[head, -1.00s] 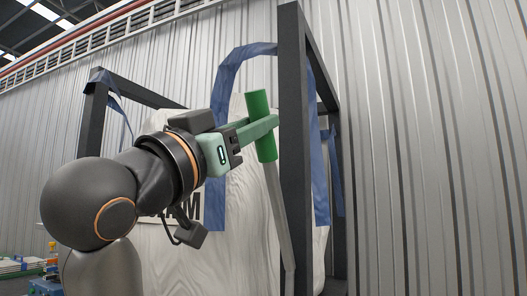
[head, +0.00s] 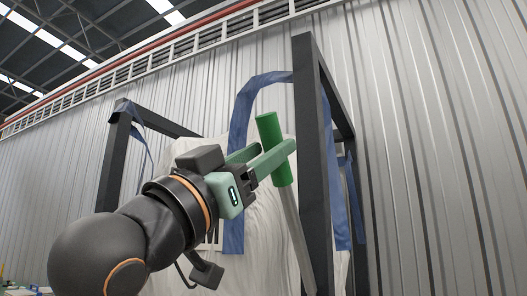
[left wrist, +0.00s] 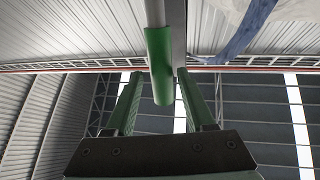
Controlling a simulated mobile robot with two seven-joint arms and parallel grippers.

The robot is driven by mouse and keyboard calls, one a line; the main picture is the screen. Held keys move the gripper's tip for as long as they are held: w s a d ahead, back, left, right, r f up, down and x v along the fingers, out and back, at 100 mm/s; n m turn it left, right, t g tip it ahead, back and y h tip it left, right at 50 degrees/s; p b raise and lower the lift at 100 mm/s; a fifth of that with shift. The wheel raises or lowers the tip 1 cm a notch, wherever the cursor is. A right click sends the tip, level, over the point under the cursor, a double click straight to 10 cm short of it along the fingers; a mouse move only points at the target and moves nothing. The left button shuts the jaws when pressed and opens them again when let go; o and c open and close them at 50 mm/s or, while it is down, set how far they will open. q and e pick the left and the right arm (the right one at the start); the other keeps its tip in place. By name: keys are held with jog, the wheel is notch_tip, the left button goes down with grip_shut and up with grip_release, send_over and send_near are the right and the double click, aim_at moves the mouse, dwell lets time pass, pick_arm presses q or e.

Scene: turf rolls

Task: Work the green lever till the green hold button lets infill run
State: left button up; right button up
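The lever has a thick green grip (head: 269,128) on a thin grey bar (head: 295,235) and leans beside a dark frame post. My left gripper (head: 274,150) is at the grip, with its near green finger crossing in front of it. In the left wrist view the grip (left wrist: 160,65) stands between the two fingers (left wrist: 160,75), with a narrow gap on each side, so the gripper looks open around it. The green hold button does not show in either view. My right gripper is not in view.
A dark upright frame (head: 311,120) with blue straps (head: 238,180) surrounds a large white bag (head: 262,250). The near post stands close to the right of the grip. A ribbed metal wall (head: 440,150) is behind. Small items show at the lower left edge.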

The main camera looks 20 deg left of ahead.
pick_arm(q)
jog(key=shift+o, duration=0.8)
jog(key=shift+w, duration=0.1)
jog(key=b+v, duration=0.2)
jog(key=v, duration=1)
jog(key=shift+s, duration=0.2)
jog(key=shift+f, duration=0.15)
